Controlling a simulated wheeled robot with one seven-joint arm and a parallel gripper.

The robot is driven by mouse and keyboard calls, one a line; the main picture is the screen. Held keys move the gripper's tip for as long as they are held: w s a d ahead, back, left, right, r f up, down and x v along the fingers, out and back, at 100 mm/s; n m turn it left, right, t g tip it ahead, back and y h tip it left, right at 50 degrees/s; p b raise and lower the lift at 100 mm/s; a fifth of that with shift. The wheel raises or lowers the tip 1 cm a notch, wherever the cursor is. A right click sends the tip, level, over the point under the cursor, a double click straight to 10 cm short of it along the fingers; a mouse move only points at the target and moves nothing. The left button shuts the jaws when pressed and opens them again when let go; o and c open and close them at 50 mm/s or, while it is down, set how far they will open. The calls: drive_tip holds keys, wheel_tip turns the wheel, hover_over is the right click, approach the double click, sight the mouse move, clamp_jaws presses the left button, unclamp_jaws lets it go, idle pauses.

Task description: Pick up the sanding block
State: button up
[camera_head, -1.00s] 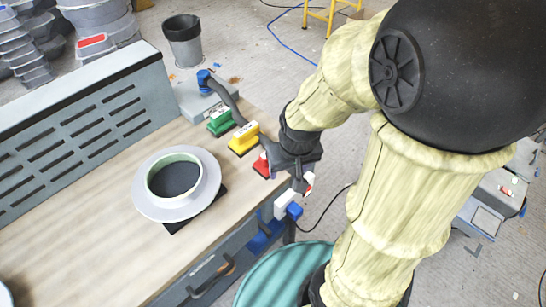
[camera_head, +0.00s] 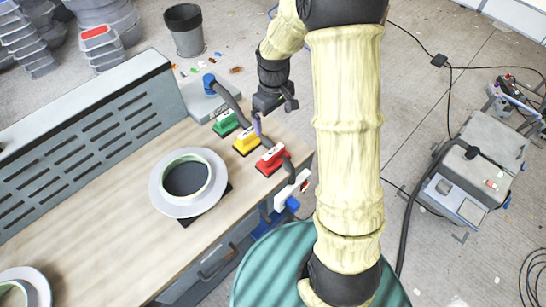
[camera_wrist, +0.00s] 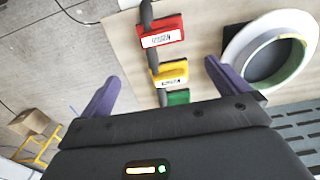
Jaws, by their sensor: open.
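Three blocks with coloured bases and white labels lie in a row on the wooden bench top: a green block (camera_head: 226,123), a yellow block (camera_head: 247,141) and a red block (camera_head: 270,161). I cannot tell which one the task means. In the wrist view the red block (camera_wrist: 162,32), yellow block (camera_wrist: 172,75) and green block (camera_wrist: 177,96) line up, with dark handle-like parts beside them. My gripper (camera_head: 274,114) is open and empty, near the bench's far right edge, beside the green and yellow blocks. Its purple fingers (camera_wrist: 161,70) stand either side of the block row in the wrist view, apart from the blocks.
A pale ring-shaped mould (camera_head: 165,205) sits on the bench (camera_head: 110,215) left of the blocks. A slotted grey panel (camera_head: 75,145) runs along the back. A grey tool with a blue knob (camera_head: 209,82) stands behind the green block. A teal drum (camera_head: 262,268) is in front.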

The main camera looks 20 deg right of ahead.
drive_tip(key=p, duration=0.4)
approach(273, 151)
wheel_tip(273, 151, down, 5)
drive_tip(key=shift+f, duration=0.15)
drive_tip(key=shift+f, duration=0.15)
drive_tip(key=shift+s+f+p, duration=0.15)
drive_tip(key=shift+f+p, duration=1.2)
drive_tip(key=shift+f, duration=1.1)
drive_tip(key=c, duration=0.8)
